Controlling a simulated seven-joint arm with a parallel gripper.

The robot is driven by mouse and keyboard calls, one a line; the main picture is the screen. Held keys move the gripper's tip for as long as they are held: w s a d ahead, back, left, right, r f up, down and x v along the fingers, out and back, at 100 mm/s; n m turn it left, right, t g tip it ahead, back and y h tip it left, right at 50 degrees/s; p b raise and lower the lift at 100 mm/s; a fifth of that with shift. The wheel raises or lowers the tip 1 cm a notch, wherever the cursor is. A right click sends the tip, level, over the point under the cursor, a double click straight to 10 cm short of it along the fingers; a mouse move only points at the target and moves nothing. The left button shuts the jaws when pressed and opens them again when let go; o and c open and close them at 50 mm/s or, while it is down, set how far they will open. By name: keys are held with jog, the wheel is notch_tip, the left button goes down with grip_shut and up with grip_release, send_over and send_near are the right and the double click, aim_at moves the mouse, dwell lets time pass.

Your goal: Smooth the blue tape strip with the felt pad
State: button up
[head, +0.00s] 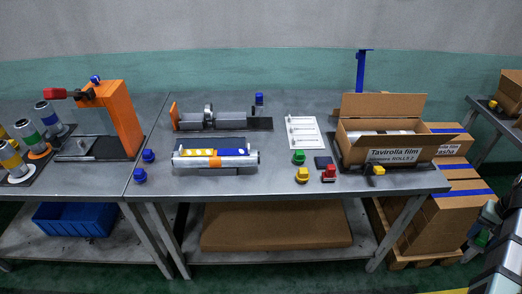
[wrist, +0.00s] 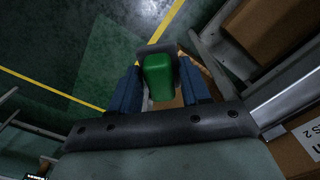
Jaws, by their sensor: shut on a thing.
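The blue tape strip (head: 234,152) lies along the top right part of a silver roller (head: 190,168) on the middle table. A yellow strip with pale spots lies on its left. My gripper (wrist: 160,78) is shut on a green block with a dark grey pad-like plate at its far end, which looks like the felt pad (wrist: 158,76). In the head view my gripper (head: 482,238) is at the far right, low beside the table and well away from the roller. The pad's working face is hidden.
Green (head: 299,156), yellow (head: 302,175) and red (head: 329,173) knobbed pieces stand right of the roller, near a dark square (head: 322,162). An open film carton (head: 385,155) stands at the table's right end. Stacked cartons (head: 450,205) fill the floor beside my arm.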

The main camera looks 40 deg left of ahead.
aim_at(221, 152)
dwell(0.7)
